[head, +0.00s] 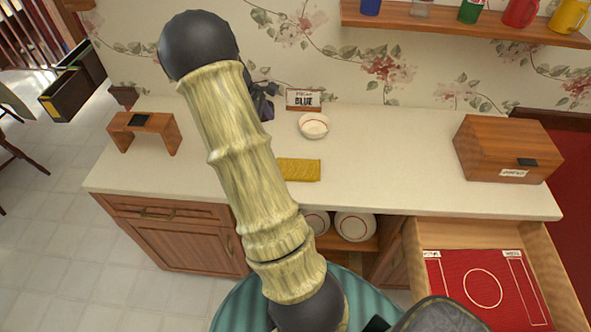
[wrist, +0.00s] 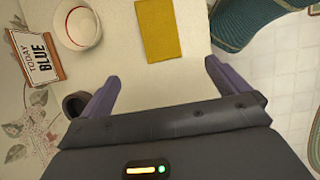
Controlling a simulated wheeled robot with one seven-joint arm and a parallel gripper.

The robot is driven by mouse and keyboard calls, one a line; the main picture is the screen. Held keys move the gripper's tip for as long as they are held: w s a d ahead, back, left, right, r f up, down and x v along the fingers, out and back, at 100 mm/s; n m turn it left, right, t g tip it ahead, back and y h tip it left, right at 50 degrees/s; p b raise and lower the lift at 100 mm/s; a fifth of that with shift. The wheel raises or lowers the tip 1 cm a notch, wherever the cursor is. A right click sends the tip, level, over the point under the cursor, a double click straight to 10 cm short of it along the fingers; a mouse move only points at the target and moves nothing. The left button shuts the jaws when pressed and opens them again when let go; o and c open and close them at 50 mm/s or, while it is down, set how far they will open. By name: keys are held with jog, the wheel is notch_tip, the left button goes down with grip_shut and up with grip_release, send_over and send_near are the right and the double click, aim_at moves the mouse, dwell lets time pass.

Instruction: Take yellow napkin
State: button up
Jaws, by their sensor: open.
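The yellow napkin (head: 299,170) lies flat on the white counter, just right of my arm in the head view, which may cover its left end. In the wrist view the napkin (wrist: 158,30) is a yellow rectangle near the top centre, ahead of my gripper. My gripper (wrist: 160,80) is open and empty, with its two purple fingers apart and the napkin beyond their tips. In the head view my arm hides most of the gripper.
A white bowl (head: 313,125) and a "TODAY BLUE" sign (head: 304,99) stand behind the napkin. A wooden box (head: 507,148) sits at the counter's right, above an open drawer (head: 463,236) with a red mat. A small wooden stand (head: 144,128) is at left. The counter's middle right is clear.

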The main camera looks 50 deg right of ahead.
jog(key=shift+f, duration=0.1)
jog(key=p, duration=0.3)
send_over(294, 168)
jog(key=w+a, duration=0.2)
jog(key=w, duration=0.1)
jog(key=f, duration=1.1)
jog(key=shift+s, duration=0.25)
jog(key=shift+f, duration=0.1)
jog(key=shift+s+p+x, duration=0.15)
jog(key=shift+p+x, duration=0.3)
jog(key=shift+x, duration=0.85)
jog(key=shift+s+p+x, duration=0.1)
jog(key=shift+p+x, duration=0.35)
jog(key=shift+x, duration=0.8)
jog(key=shift+d, duration=0.15)
jog(key=c, duration=1)
jog(key=shift+r, duration=0.25)
jog(key=shift+c, duration=0.2)
